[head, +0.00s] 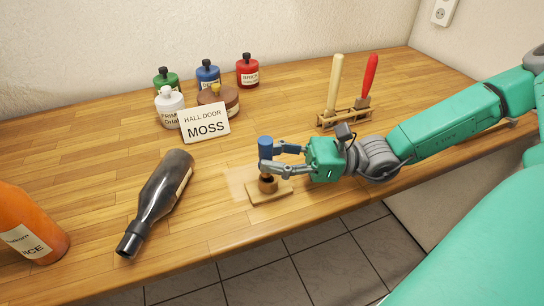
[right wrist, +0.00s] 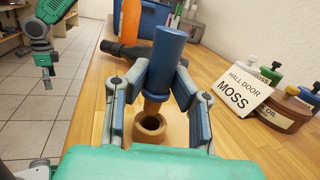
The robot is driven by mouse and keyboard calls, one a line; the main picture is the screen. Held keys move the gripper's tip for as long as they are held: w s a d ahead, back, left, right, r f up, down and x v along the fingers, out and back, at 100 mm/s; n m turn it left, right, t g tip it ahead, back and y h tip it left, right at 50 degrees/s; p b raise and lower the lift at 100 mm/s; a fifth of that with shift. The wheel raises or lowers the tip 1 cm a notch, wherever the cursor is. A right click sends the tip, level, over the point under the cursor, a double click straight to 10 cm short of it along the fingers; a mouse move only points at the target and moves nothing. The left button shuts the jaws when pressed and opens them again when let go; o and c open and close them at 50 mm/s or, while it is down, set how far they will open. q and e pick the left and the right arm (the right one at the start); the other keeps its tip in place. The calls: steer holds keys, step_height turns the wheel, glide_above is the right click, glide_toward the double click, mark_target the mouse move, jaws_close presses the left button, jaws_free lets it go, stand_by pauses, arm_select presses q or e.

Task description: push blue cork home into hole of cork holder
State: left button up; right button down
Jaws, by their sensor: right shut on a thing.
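The blue cork (head: 265,148) has a blue cylinder top and a brown tapered lower part. My right gripper (head: 277,155) is shut on it from the right side, also seen in the right wrist view (right wrist: 158,90). There the cork (right wrist: 168,55) leans a little in the picture, its brown end at the far side of the holder's dark hole; I cannot tell whether the tip is inside. The cork holder (head: 284,193) is a wooden base with a round collar, near the table's front edge. My left gripper (right wrist: 46,80) hangs away at the left in the right wrist view, too small to read.
A dark bottle (head: 160,200) lies left of the holder, beside an orange bottle (head: 28,228). A rack (head: 343,115) with two handled tools stands behind my right arm. Small bottles and a HALL DOOR MOSS card (head: 205,125) are at the back. Bare table surrounds the holder.

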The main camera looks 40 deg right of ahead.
steer(key=shift+d+f, duration=0.1)
steer(key=shift+f, duration=0.05)
steer(key=shift+f, duration=0.15)
steer(key=shift+f+b, duration=0.6)
steer(key=shift+b, duration=0.3)
steer(key=shift+r+p, duration=0.7)
steer(key=shift+r, duration=0.05)
steer(key=shift+d, duration=0.15)
steer(key=shift+f, duration=0.15)
stand_by(0.4)
